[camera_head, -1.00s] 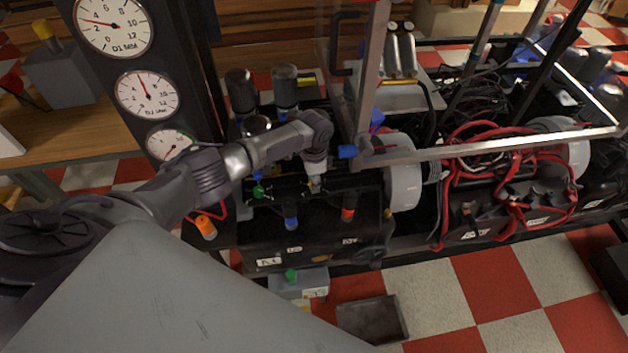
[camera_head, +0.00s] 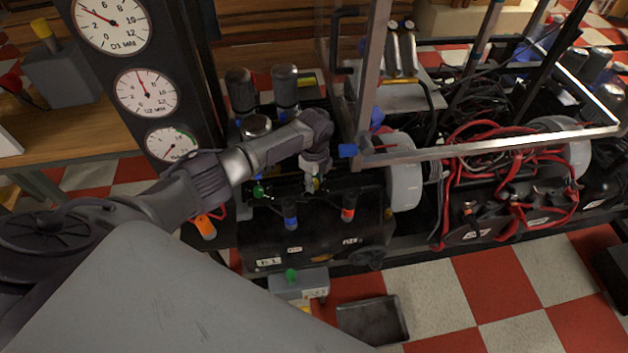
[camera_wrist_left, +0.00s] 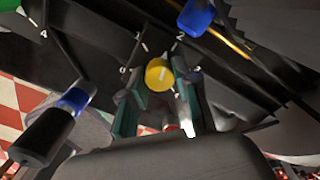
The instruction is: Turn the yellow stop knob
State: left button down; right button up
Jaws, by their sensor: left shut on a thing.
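The yellow stop knob (camera_wrist_left: 159,73) shows in the left wrist view, round, with a pale pointer mark on its face. White numerals from 0 to 4 stand around it on a dark panel. My left gripper (camera_wrist_left: 157,100) has one finger on each side of the knob and is shut on it. In the head view my left gripper (camera_head: 312,182) reaches down to the top of the black machine (camera_head: 315,237), and the knob is mostly hidden there by the gripper. My right gripper is not in view.
A column of three dials (camera_head: 145,92) stands left of my arm. A metal frame bar (camera_head: 490,147) runs just right of my left wrist. Blue (camera_head: 290,218) and red-banded (camera_head: 348,208) fittings stick out in front of the gripper. A green knob (camera_head: 259,192) is to its left.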

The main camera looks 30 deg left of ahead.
pick_arm(q)
jog(key=shift+d+m, duration=0.1)
jog(key=shift+m, duration=0.3)
jog(key=c, duration=0.8)
grip_release()
jog(key=shift+c, duration=0.2)
notch_tip(320, 180, up, 12)
